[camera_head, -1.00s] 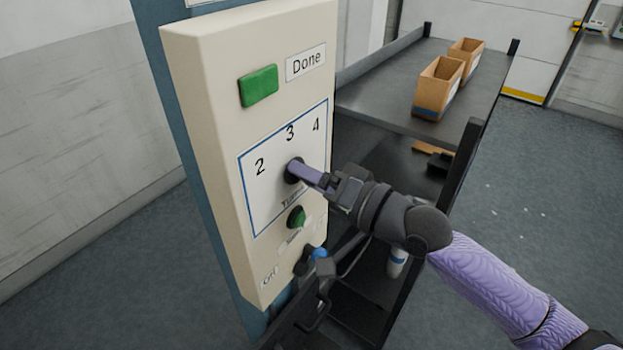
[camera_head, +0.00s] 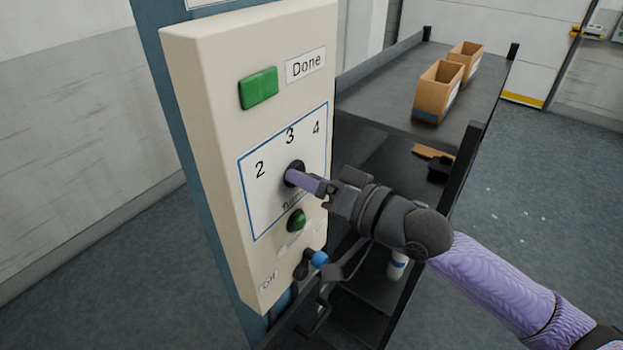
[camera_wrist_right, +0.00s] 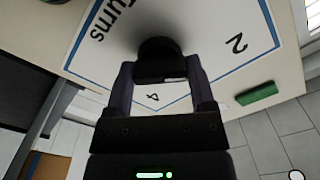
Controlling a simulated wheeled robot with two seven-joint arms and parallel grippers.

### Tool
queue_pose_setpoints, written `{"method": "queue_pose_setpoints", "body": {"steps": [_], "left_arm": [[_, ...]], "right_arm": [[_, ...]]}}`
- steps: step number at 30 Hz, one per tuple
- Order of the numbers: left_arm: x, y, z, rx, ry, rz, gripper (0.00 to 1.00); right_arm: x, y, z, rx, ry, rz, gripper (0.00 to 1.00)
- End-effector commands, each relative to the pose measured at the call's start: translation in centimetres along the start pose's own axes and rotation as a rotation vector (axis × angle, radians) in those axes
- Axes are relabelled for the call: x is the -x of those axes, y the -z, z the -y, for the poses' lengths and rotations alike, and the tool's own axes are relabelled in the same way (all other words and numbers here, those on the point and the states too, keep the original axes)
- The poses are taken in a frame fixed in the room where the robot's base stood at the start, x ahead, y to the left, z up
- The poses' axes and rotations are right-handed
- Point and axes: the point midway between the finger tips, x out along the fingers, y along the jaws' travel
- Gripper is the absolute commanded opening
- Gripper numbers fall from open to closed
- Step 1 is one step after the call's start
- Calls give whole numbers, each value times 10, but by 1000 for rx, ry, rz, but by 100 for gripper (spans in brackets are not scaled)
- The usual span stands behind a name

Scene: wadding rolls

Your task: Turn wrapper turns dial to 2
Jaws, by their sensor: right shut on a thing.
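The turns dial (camera_head: 293,168) is a dark round knob on a white, blue-bordered plate marked 2, 3 and 4. The plate is on a cream control panel (camera_head: 215,120). My right gripper (camera_head: 300,178) reaches in from the right and is shut on the dial. In the right wrist view the dial (camera_wrist_right: 160,48) sits between the two fingertips of the gripper (camera_wrist_right: 160,72). The fingers partly hide the dial, and I cannot tell which number it points to. My left gripper is not in view.
A green button (camera_head: 259,88) sits beside the Done label. Below the dial are a round green button (camera_head: 296,220) and a blue-tipped lever (camera_head: 319,258). A dark shelf (camera_head: 385,95) with two cardboard boxes (camera_head: 438,88) stands to the right, behind my arm.

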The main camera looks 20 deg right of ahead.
Motion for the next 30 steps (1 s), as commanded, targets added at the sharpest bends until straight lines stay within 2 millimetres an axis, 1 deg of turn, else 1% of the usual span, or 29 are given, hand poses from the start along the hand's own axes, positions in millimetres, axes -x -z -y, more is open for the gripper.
{"method": "queue_pose_setpoints", "body": {"steps": [2,3,5,6,7,13,16,20,24,27,30], "left_arm": [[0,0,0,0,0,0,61],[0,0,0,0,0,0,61],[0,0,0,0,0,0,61],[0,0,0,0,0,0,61],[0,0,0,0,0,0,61],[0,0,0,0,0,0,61],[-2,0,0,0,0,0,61],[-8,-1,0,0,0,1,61],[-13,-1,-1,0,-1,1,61],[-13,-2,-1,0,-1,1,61],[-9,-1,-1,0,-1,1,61]], "right_arm": [[0,-2,-1,1,-4,6,12],[0,-2,-1,1,-4,6,75],[0,-2,-1,0,-4,5,87],[0,-2,-1,0,-3,5,96],[0,-2,-1,0,-3,4,100],[0,-1,-1,0,-2,2,100],[7,-1,-2,1,-3,1,100],[32,-4,-3,1,-6,7,100],[63,-4,-4,0,-10,9,100],[79,-3,-2,0,-6,11,100],[89,-1,-2,-1,-10,5,100]]}}
